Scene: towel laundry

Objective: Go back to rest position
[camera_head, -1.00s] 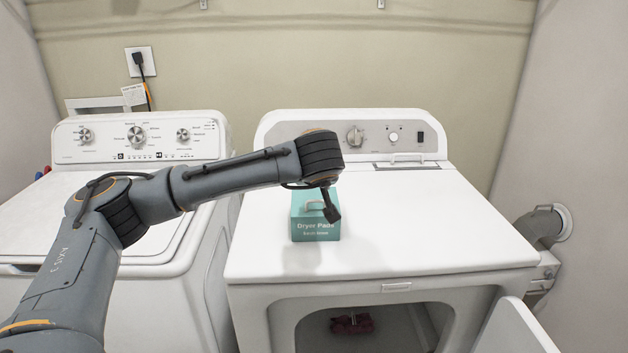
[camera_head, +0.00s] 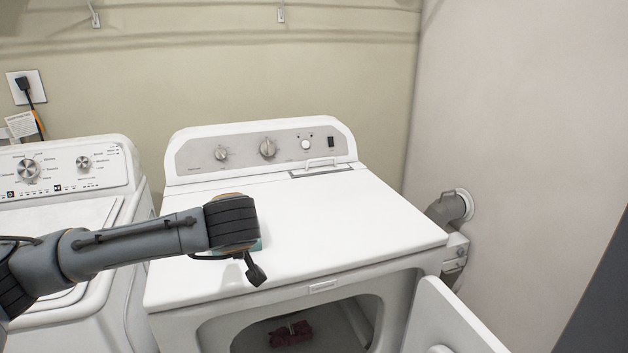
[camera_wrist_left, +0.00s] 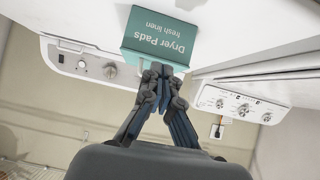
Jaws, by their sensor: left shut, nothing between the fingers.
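In the left wrist view my left gripper (camera_wrist_left: 163,78) is shut and empty. Its fingertips are near the Dryer Pads box (camera_wrist_left: 160,40), which looks upside down there; I cannot tell whether they touch it. My right gripper is not in view.
The dryer's door (camera_head: 450,325) stands open at the lower right, and a dark red cloth (camera_head: 290,334) lies inside the drum. The washer (camera_head: 90,225) is at the left. A vent duct (camera_head: 450,208) joins the right wall. The dryer top's right side is clear.

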